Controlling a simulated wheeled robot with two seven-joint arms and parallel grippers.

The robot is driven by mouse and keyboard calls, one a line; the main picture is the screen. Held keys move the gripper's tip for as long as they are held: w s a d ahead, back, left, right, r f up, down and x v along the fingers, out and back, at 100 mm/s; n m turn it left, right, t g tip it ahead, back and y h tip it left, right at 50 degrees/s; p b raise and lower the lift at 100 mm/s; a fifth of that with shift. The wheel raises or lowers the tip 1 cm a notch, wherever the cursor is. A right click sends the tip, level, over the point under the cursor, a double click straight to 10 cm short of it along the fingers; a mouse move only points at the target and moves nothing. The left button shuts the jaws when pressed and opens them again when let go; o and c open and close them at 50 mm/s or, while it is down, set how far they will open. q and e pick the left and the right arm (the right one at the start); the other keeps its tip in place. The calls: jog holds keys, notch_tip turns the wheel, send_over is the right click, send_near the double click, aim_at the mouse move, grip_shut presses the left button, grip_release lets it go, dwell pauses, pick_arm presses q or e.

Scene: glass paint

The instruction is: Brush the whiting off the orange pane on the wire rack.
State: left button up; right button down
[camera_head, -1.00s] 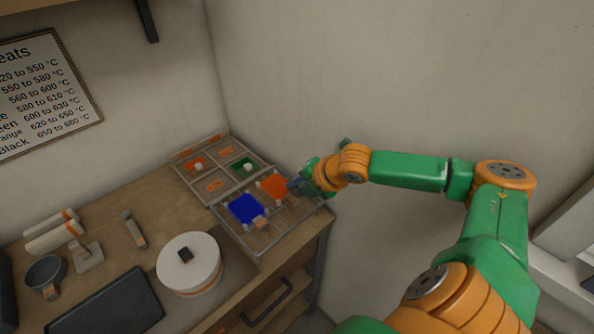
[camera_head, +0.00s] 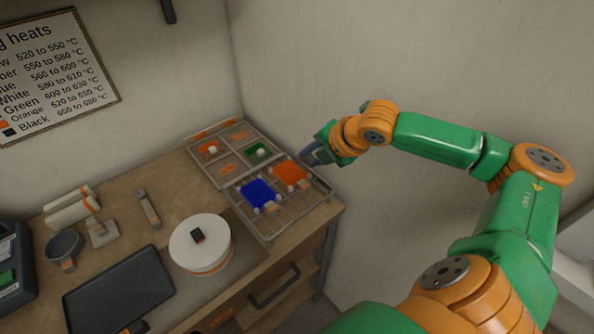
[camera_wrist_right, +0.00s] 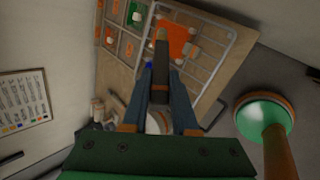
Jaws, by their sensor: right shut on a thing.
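The orange pane (camera_head: 290,174) lies on the wire rack (camera_head: 264,238), at the back right of the bench. It also shows in the right wrist view (camera_wrist_right: 176,42); any whiting on it is too small to tell. My right gripper (camera_head: 313,155) is above and just right of the orange pane. In the right wrist view its fingers are shut on a slim tool with a dark handle and brownish end, likely a brush (camera_wrist_right: 160,72). The tool's end overlaps the pane in that view; I cannot tell whether it touches. My left gripper is not in view.
A blue pane (camera_head: 257,192) lies on the rack, left of the orange one. A divided tray (camera_head: 228,171) sits behind it, against the wall. A white round lidded pot (camera_head: 200,243) and a dark flat plate (camera_head: 118,290) stand to the left.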

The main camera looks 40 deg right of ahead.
notch_tip(320, 180, up, 10)
jog(key=shift+r, duration=0.1)
dwell(0.4)
